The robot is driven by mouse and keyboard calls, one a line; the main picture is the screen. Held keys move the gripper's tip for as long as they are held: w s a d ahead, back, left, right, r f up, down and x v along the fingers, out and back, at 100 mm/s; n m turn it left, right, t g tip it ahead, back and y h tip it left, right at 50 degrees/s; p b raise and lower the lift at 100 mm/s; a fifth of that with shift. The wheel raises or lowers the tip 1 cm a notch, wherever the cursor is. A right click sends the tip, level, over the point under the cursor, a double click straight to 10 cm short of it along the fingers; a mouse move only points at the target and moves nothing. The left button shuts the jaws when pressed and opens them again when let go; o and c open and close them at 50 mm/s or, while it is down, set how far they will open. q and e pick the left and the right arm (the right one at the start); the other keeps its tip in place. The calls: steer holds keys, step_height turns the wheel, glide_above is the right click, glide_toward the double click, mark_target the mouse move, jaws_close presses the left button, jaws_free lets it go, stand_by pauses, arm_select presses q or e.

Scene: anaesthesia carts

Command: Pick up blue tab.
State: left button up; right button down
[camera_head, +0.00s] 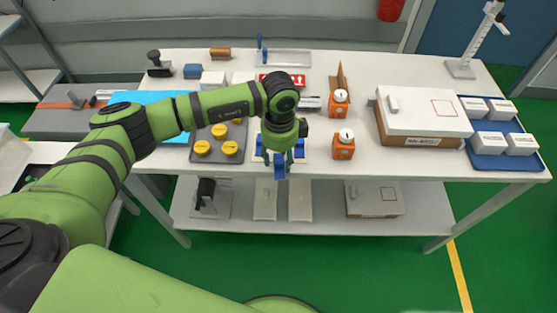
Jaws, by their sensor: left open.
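My left gripper (279,152) points down over the front edge of the white table, near its middle. It is open. A blue tab (280,168) shows right at its fingertips, in front of the table's edge. I cannot tell whether the fingers touch it. More blue parts (299,149) show on both sides of the gripper, above a pale base that the gripper and wrist mostly hide. My right gripper is not in view.
A grey tray with yellow-capped pieces (203,147) lies left of the gripper. Orange blocks with white dials (342,146) stand to its right. A large white box (425,112) and a blue tray of small boxes (487,161) are farther right. A lower shelf (335,225) holds more items.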

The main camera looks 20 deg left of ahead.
arm_select(q)
steer(key=shift+f, duration=0.55)
steer(key=c, duration=0.9)
